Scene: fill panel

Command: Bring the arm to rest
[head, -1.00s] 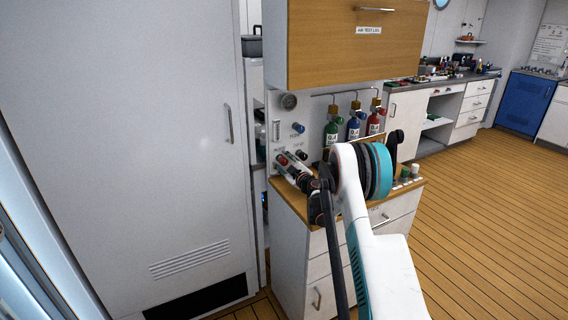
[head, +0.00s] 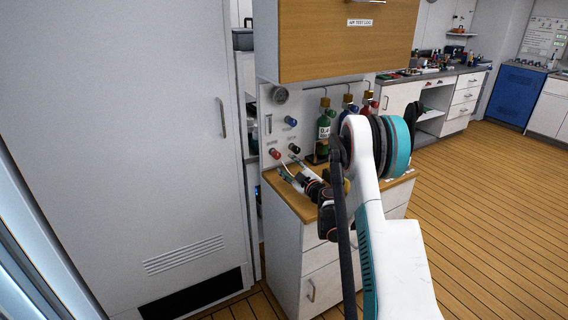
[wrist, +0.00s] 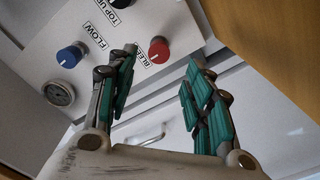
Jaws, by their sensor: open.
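My arm rises from the lower right of the head view and bends down toward the fill panel (head: 310,98). My gripper (head: 287,171) is in front of the panel's lower part, partly hidden by my own wrist. In the wrist view my gripper (wrist: 162,60) is open, with its two green-padded fingers apart and nothing between the pads. Beyond the fingertips is the red BLEED knob (wrist: 158,49), apparently clear of them. The blue FLOW knob (wrist: 70,55) is to its left.
A gauge (head: 280,95) and several knobs are on the panel. Gas bottles, including a green one (head: 323,135), stand at the counter (head: 290,201), partly behind my arm. A wooden cabinet (head: 335,40) overhangs them. A white door (head: 130,150) stands left. Floor at right is clear.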

